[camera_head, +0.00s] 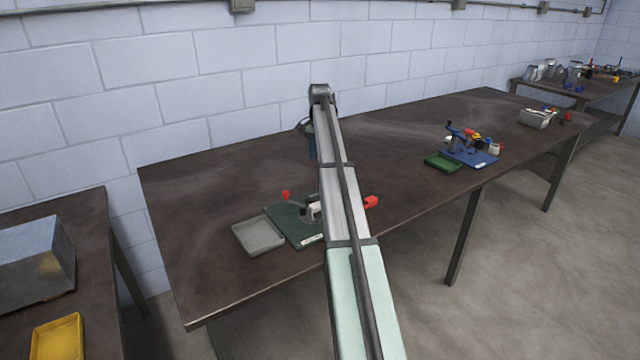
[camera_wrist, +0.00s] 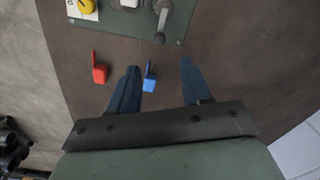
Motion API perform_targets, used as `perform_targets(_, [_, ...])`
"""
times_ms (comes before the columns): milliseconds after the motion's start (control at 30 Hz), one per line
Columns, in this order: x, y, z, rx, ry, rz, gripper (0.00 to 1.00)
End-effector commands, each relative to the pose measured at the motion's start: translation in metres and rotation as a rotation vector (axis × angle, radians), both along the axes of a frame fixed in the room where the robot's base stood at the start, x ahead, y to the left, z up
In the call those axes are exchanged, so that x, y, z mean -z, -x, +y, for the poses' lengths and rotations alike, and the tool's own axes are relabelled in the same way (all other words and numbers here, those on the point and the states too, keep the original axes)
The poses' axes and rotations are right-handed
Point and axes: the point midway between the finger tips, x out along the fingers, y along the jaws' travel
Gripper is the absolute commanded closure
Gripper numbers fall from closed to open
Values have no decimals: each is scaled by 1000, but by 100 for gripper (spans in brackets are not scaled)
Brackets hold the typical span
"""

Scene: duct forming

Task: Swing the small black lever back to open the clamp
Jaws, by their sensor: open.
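A green base plate (camera_wrist: 130,32) with a clamp fixture is at the top of the wrist view and partly cut off. A grey lever with a dark rounded end (camera_wrist: 161,22) reaches over the plate's edge; it may be the small black lever. My gripper (camera_wrist: 160,66) is open, its two blue fingers spread and apart from the lever. In the head view the plate (camera_head: 287,221) lies on the brown table, and my arm hides part of the fixture. My gripper (camera_head: 311,148) hangs behind the fixture, mostly hidden by my arm.
A small blue piece (camera_wrist: 150,78) shows between my fingers and a red piece (camera_wrist: 99,71) left of them. A grey tray (camera_head: 258,236) lies left of the plate. A blue fixture (camera_head: 470,153) and green tray (camera_head: 443,162) stand farther right. The table's left part is clear.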

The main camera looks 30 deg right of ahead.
Motion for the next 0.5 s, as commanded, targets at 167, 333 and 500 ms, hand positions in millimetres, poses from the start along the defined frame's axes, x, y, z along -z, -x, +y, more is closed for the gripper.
perform_targets(167, [33,1,0,0,-1,1,51])
perform_targets(333, [63,1,0,1,0,1,51])
perform_targets(500, [89,1,0,1,0,0,51])
